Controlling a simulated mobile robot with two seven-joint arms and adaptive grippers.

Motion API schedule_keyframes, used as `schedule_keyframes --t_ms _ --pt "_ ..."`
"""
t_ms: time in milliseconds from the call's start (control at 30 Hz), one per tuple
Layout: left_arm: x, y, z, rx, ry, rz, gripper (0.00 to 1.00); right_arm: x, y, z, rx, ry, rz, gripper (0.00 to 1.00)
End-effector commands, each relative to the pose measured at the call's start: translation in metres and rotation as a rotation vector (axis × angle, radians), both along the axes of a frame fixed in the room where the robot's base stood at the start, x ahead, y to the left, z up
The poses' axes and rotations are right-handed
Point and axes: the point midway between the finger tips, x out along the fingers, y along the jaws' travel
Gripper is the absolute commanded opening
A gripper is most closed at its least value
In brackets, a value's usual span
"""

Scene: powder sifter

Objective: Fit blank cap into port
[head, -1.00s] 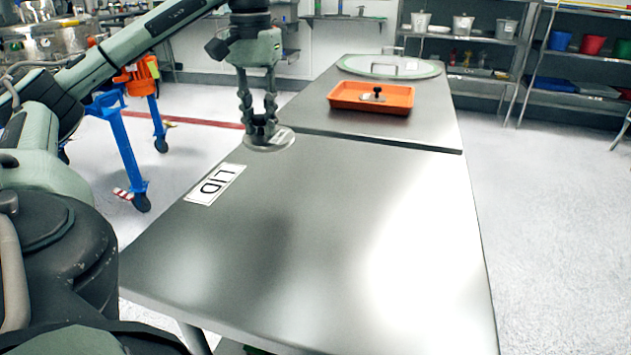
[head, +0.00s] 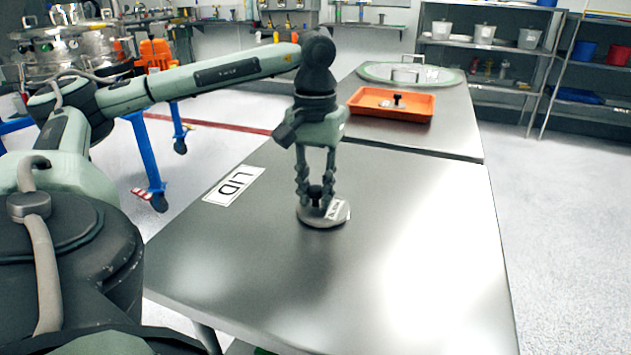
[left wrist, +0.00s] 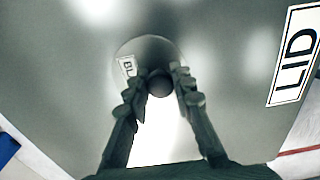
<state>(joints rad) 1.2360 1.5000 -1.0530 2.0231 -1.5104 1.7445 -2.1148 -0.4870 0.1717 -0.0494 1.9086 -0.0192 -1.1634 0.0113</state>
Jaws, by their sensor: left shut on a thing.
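The blank cap (head: 338,216) is a round grey metal disc with a black knob and a white label, partly legible as "BL" in the left wrist view (left wrist: 127,67). My left gripper (head: 316,197) points straight down, shut on the cap's knob. In the left wrist view, the fingertips (left wrist: 160,86) sit on either side of the dark knob, with the disc beyond them. The cap is over the near steel table, right of the LID label; I cannot tell whether it touches the surface. No port is clearly recognizable. My right gripper is out of view.
The near steel table (head: 420,250) is mostly clear, with a LID label (head: 234,185) at its left. Behind, an orange tray (head: 375,112) holds a black-knobbed part, and a round lid (head: 380,73) lies farther back. Steel equipment (head: 75,42) stands at back left.

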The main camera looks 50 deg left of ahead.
Motion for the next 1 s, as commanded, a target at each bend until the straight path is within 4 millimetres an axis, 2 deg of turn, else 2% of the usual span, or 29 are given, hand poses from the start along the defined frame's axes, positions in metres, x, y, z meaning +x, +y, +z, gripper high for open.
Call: schedule_keyframes --t_ms 367,400,533,900,1000 --pt "0.0 0.0 -0.003 0.0 -0.001 0.0 0.0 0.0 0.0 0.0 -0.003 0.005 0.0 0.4" --pt "0.0 0.0 -0.002 0.0 -0.001 0.0 0.28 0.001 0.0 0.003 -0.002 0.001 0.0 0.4" --pt "0.0 0.0 -0.002 0.0 0.0 0.0 0.44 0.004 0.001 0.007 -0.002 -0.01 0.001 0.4" --pt "0.0 0.0 0.001 0.0 -0.001 0.0 0.44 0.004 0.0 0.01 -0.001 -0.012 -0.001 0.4" --pt "0.001 0.0 0.012 -0.001 -0.004 0.0 0.44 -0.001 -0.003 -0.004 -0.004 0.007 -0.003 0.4"
